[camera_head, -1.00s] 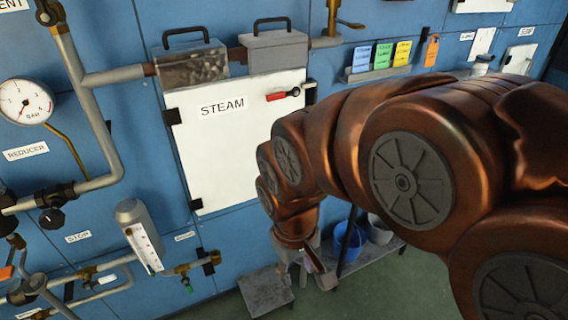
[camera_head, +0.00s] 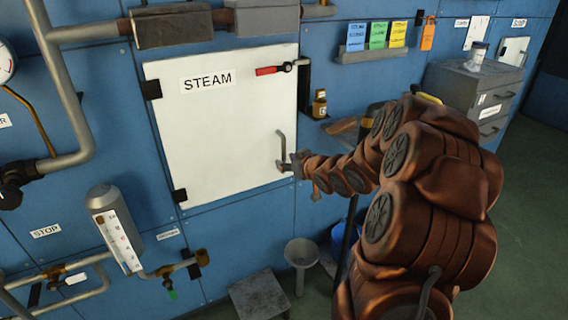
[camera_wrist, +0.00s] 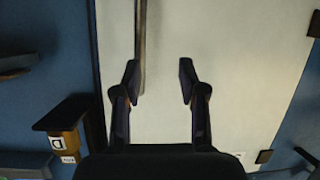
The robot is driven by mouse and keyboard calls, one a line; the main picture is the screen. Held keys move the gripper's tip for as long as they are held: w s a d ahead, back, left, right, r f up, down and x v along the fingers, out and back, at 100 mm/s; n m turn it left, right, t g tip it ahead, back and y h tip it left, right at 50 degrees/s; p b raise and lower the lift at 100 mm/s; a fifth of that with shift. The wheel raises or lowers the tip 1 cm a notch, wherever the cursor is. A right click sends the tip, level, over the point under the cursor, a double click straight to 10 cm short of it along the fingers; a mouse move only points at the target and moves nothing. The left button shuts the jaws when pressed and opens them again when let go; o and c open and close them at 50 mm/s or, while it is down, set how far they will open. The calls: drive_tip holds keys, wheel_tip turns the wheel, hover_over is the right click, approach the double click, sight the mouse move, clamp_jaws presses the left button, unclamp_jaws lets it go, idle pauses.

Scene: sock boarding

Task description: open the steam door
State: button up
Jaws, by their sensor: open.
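The white steam door (camera_head: 215,130), labelled STEAM, looks closed in the blue wall. A red-handled latch (camera_head: 272,70) lies level at its upper right corner. A grey upright bar handle (camera_head: 281,150) is at its lower right. My gripper (camera_head: 290,164) is at the lower part of that handle. In the wrist view my gripper (camera_wrist: 160,80) is open in front of the white door face (camera_wrist: 225,80). The bar handle (camera_wrist: 140,45) shows between the fingers, close beside the left one; I cannot tell whether they touch.
A small brown bottle (camera_head: 320,104) stands on a ledge right of the door. A grey drawer cabinet (camera_head: 470,95) is further right. A grey stool-like block (camera_head: 260,295) and a funnel-topped stand (camera_head: 300,254) are below. Pipes (camera_head: 60,100) run at left.

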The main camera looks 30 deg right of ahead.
sight(285, 153)
drive_tip(key=shift+w+d+f+t+y+b, duration=0.3)
drive_tip(key=shift+w+d+t+b, duration=0.3)
drive_tip(key=shift+w, duration=0.55)
drive_tip(key=shift+w+d+f+t+y+b, duration=0.35)
drive_tip(key=shift+w+t, duration=0.45)
drive_tip(key=shift+w, duration=0.35)
drive_tip(key=shift+w+d+f+t+y+b, duration=0.15)
drive_tip(key=shift+w+d+t+y+b, duration=0.4)
drive_tip(key=shift+w, duration=0.6)
drive_tip(key=shift+a, duration=0.15)
drive_tip(key=shift+c, duration=0.3)
clamp_jaws()
